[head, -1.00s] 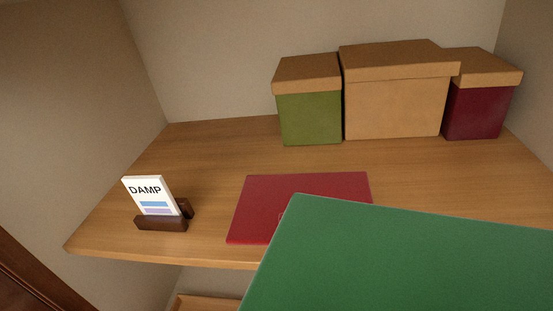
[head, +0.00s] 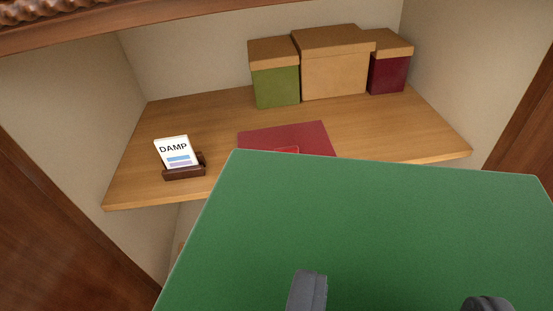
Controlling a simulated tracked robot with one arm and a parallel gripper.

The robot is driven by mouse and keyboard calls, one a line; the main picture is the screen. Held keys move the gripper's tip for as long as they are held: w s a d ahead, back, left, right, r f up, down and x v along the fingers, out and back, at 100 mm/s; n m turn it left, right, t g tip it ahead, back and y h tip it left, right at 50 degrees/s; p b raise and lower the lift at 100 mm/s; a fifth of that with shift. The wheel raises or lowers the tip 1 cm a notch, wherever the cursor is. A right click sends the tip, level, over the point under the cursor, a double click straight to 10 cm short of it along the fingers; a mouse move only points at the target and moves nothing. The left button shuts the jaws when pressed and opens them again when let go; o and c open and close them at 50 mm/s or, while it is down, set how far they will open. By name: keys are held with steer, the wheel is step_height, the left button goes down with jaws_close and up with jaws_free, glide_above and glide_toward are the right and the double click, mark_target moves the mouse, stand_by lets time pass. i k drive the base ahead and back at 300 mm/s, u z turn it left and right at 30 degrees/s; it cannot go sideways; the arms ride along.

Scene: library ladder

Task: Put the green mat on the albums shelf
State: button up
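The green mat (head: 360,220) fills the lower right of the head view, close to me and in front of the shelf. It hides part of the shelf's front edge. My gripper (head: 398,297) shows at the bottom edge as two grey fingers, apart, over the mat. The mat appears to be held by it, but the place where the fingers grip is out of frame. The wooden shelf (head: 190,120) behind carries a small card (head: 176,152) reading DAMP in a dark holder. No label reading albums is in view.
A red mat (head: 270,137) lies on the shelf, partly hidden by the green mat. Green (head: 277,85), tan (head: 333,75) and dark red (head: 388,74) lidded boxes stand at the back. Side walls bound the shelf; its left middle is bare.

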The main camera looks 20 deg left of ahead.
mark_target(393, 129)
steer(key=k, duration=1)
steer(key=z, duration=0.35)
steer(key=i, duration=1.75)
steer(key=u, duration=0.7)
